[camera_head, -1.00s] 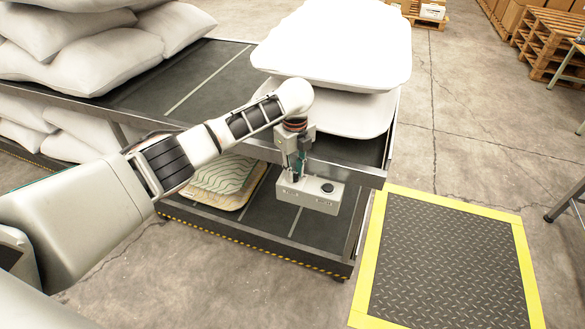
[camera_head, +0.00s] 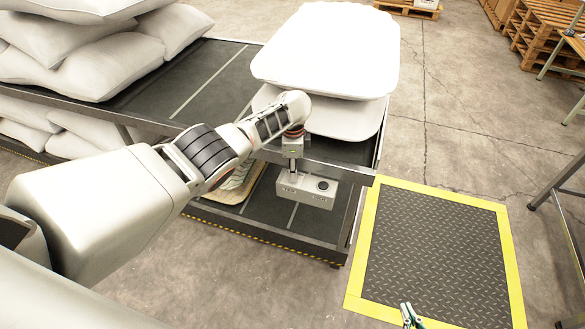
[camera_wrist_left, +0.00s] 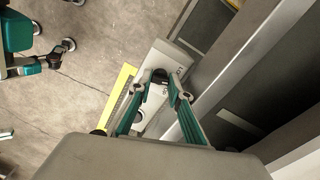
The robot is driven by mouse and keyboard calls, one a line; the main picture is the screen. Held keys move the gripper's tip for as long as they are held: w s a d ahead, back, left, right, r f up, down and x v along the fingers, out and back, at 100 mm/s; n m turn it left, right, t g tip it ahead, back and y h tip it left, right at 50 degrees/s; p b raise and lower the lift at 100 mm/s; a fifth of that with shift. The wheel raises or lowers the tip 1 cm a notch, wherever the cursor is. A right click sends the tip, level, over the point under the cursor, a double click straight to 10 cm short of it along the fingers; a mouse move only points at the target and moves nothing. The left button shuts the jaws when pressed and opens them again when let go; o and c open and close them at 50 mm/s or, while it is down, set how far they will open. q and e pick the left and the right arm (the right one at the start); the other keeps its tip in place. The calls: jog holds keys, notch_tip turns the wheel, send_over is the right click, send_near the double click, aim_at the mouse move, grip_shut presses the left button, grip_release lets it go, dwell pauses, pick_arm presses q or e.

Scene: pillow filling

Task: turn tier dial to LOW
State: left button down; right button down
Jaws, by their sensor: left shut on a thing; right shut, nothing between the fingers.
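A grey control box (camera_head: 307,190) is mounted at the front edge of the table, with a black round knob (camera_head: 323,185) clear on its right part. My left gripper (camera_head: 291,170) points down at the left part of the box. In the left wrist view, the teal fingers (camera_wrist_left: 161,84) are shut on a dark dial (camera_wrist_left: 158,76) on the pale box (camera_wrist_left: 162,54). The dial's pointer and its markings are too small to read. My right gripper (camera_head: 410,316) shows only its tips at the bottom edge, shut and empty, well away from the box.
White pillows (camera_head: 330,50) lie stacked on the table (camera_head: 215,85) behind my left arm, and more sacks (camera_head: 90,55) are piled at left. A dark mat with a yellow border (camera_head: 360,255) lies on the floor at right. Pallets (camera_head: 545,45) stand far back.

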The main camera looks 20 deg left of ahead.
pick_arm(q)
jog(key=shift+s+d+f+n, duration=0.1)
jog(key=shift+n, duration=0.95)
jog(key=shift+s+f+n, duration=0.1)
jog(key=shift+n, duration=0.95)
jog(key=c, duration=2.1)
grip_release()
jog(key=shift+c, duration=0.2)
jog(key=shift+w+r, duration=0.15)
jog(key=shift+w, duration=0.05)
jog(key=shift+d+r, duration=0.1)
jog(key=shift+r, duration=1.25)
notch_tip(320, 180, up, 9)
